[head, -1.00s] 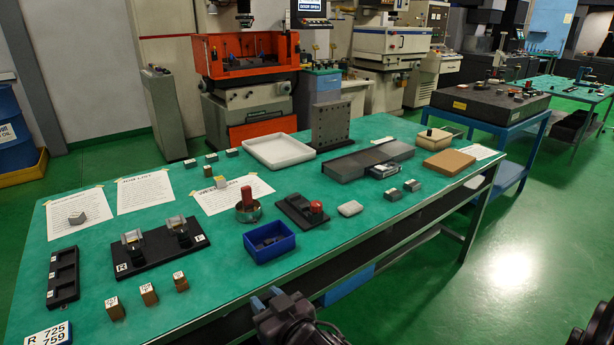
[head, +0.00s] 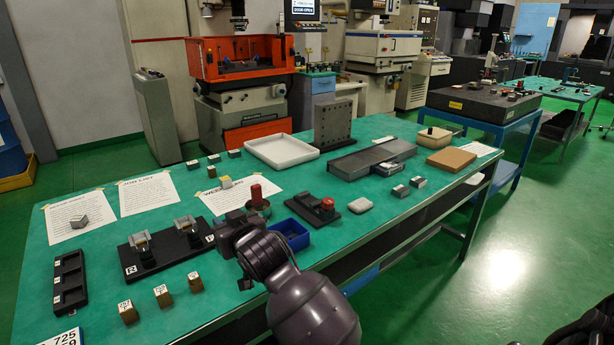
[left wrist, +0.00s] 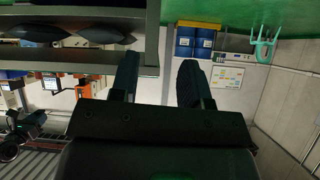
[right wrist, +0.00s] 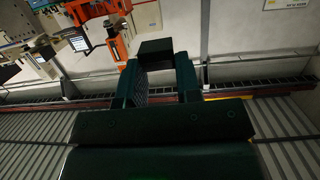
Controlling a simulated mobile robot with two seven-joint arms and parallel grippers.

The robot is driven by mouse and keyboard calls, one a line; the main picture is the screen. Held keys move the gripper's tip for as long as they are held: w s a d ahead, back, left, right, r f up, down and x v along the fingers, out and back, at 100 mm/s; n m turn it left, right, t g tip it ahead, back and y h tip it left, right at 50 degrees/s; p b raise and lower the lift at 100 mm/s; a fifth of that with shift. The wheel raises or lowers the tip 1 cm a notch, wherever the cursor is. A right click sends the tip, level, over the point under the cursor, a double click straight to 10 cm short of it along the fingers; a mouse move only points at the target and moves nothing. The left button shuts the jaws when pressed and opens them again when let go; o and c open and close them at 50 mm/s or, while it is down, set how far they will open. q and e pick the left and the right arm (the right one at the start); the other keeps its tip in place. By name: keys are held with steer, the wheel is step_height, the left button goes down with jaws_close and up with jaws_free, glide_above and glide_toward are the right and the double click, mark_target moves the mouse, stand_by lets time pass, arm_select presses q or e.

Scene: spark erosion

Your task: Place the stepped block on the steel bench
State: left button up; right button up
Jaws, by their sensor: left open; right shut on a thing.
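My right gripper (head: 234,228) is over the front part of the green-topped bench (head: 345,232), left of the blue tray. In the right wrist view it (right wrist: 158,85) is shut on a dark block (right wrist: 155,47), which I take for the stepped block; its steps are not clear. In the head view the block is hard to tell from the dark gripper. The bench has a steel frame and legs. My left gripper (left wrist: 158,82) is open and empty in the left wrist view; it does not show in the head view.
A blue tray (head: 297,241) lies beside my right gripper. A black two-post fixture (head: 150,262) and small tan blocks (head: 162,296) stand left. A red-knobbed part (head: 256,194) is behind. Some green surface is free right of the blue tray.

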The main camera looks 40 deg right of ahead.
steer(key=w, duration=0.1)
steer(key=r, duration=0.1)
steer(key=w, duration=0.1)
steer(key=shift+w+a+r, duration=0.3)
steer(key=shift+w, duration=0.05)
steer(key=b, duration=0.4)
glide_above(233, 286)
step_height(233, 286, down, 14)
steer(key=shift+d+r, duration=0.1)
steer(key=shift+r, duration=0.05)
step_height(233, 286, down, 6)
steer(key=shift+r+b, duration=0.1)
steer(key=shift+b, duration=0.6)
arm_select(q)
steer(key=f, duration=0.4)
steer(key=shift+w+d+f, duration=0.1)
steer(key=shift+w+f, duration=0.1)
steer(key=shift+w, duration=0.15)
steer(key=shift+s, duration=0.1)
arm_select(e)
steer(key=shift+f, duration=0.25)
arm_select(q)
steer(key=shift+s+f+g, duration=0.25)
steer(key=shift+s+g, duration=0.05)
arm_select(e)
steer(key=o, duration=1)
steer(key=shift+c, duration=0.2)
